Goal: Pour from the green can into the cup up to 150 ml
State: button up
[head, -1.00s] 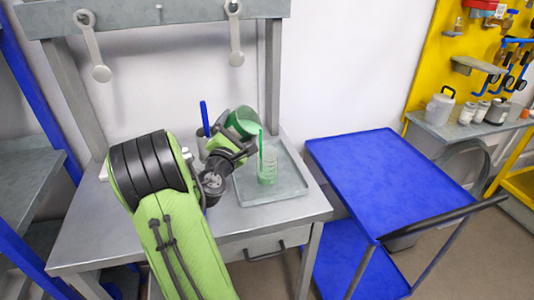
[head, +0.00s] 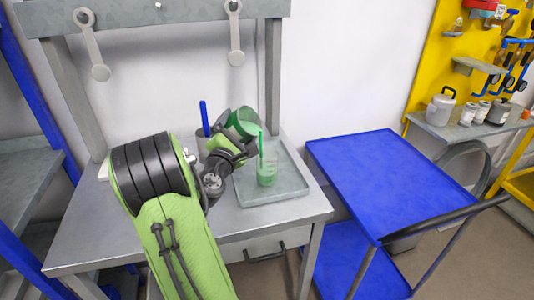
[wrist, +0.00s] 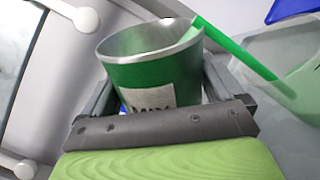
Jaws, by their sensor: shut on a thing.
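A green can (head: 245,122) with a bare metal inside is tilted to the right above the tray; in the wrist view the can (wrist: 165,75) shows a pale label. My gripper (head: 232,150) is shut on it; the gripper also shows in the wrist view (wrist: 160,112). A green stream runs from the can's lip down into a clear cup (head: 267,173). The cup stands upright on the grey tray and holds green liquid in its lower part. The cup also shows in the wrist view (wrist: 300,85). Its markings are too small to read.
The grey tray (head: 295,190) lies on a metal workbench (head: 170,240). A blue upright handle (head: 204,113) stands behind my gripper. A blue cart (head: 375,175) is to the right. Two spoon-like tools (head: 236,45) hang from the bench's top rail.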

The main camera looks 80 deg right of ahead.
jog(key=shift+f+m+b, duration=0.1)
jog(key=shift+m+b, duration=0.4)
jog(key=shift+b, duration=0.15)
dwell(0.9)
